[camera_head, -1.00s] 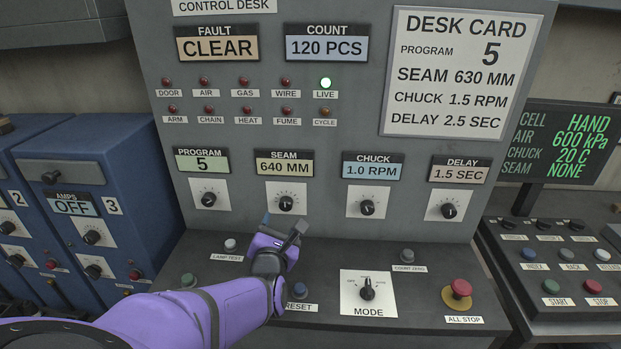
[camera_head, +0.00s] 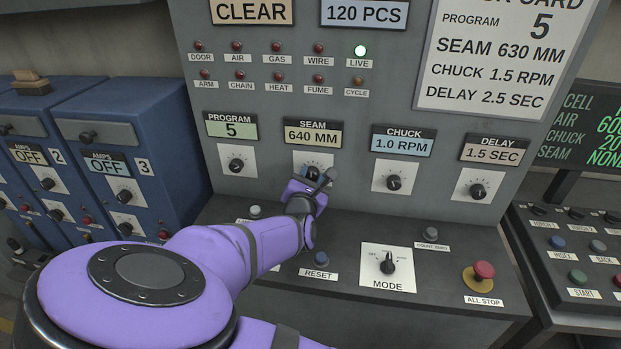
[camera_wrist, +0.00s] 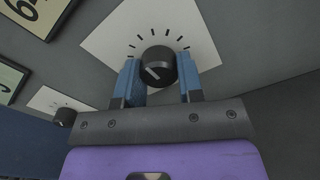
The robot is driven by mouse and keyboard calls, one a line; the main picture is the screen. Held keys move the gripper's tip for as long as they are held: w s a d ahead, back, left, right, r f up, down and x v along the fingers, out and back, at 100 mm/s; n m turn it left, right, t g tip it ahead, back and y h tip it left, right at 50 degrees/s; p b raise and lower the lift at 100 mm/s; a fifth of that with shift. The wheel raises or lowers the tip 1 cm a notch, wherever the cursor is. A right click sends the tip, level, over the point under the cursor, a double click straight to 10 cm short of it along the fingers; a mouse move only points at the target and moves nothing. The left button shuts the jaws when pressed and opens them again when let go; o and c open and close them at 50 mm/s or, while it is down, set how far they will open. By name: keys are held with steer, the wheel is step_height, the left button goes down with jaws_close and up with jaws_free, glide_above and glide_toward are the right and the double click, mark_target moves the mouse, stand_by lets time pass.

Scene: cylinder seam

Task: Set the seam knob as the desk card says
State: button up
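The seam knob (camera_head: 312,173) is a small black dial on a white plate under the SEAM display (camera_head: 313,134), which reads 640 MM. The desk card (camera_head: 495,62) reads program 5, seam 630 MM, chuck 1.5 RPM, delay 2.5 SEC. My gripper (camera_head: 318,181) is at the seam knob and partly hides it. In the wrist view the black knob (camera_wrist: 157,66) sits between the two blue fingers of my gripper (camera_wrist: 160,80).
The program knob (camera_head: 236,165) is to the left, the chuck knob (camera_head: 393,182) and delay knob (camera_head: 478,190) to the right. Below on the desk are the reset button (camera_head: 321,259), mode switch (camera_head: 387,265) and red all-stop button (camera_head: 483,271).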

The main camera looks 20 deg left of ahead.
steer(key=shift+c, duration=0.8)
steer(key=shift+d+n, duration=0.15)
steer(key=shift+n, duration=2.35)
steer(key=o, duration=0.9)
steer(key=shift+s, duration=0.1)
